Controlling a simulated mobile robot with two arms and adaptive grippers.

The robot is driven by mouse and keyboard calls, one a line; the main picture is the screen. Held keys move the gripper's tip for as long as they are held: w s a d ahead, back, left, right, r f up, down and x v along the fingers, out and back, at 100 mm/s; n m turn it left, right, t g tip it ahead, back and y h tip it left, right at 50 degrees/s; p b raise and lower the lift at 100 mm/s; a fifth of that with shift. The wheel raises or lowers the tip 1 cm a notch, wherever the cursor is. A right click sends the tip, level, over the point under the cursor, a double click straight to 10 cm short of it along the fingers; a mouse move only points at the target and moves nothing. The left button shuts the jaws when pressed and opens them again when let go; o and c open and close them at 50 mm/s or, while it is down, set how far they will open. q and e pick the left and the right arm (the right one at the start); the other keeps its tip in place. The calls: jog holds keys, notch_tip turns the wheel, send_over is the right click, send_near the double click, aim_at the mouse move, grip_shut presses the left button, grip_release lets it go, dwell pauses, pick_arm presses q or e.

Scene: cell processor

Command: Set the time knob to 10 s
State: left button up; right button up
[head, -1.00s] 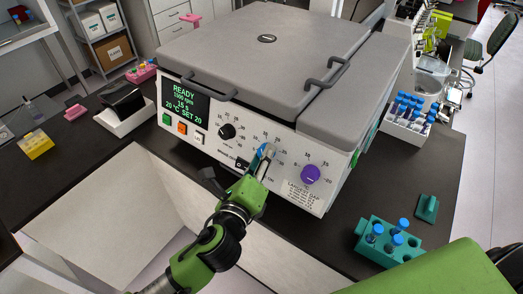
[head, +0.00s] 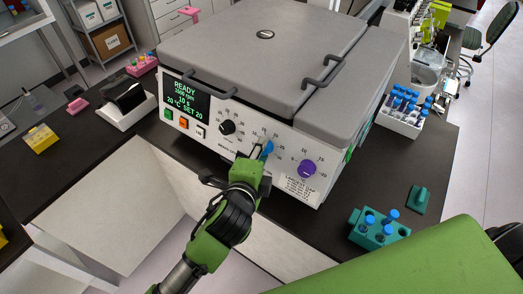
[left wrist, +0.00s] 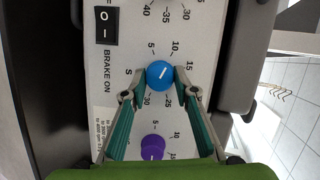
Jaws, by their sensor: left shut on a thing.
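The blue time knob (head: 268,148) is on the front panel of the grey-lidded cell processor (head: 262,75). It also shows in the left wrist view (left wrist: 160,74), with its white pointer line aimed up and right toward the 10 mark. My left gripper (head: 262,153) is shut on it, one fingertip at each side in the wrist view (left wrist: 161,78). The display (head: 186,98) shows READY, and its time line appears to read 10 s. My right gripper is out of view.
A black knob (head: 227,128) and a purple knob (head: 307,169) flank the blue knob. A black rocker switch (left wrist: 106,26) is also on the panel. A teal tube rack (head: 378,236) stands right on the dark bench, and a white tube rack (head: 402,124) behind it.

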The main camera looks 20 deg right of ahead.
pick_arm(q)
jog(key=shift+f, duration=0.1)
dwell(0.4)
jog(key=o, duration=1.1)
jog(key=v, duration=1.2)
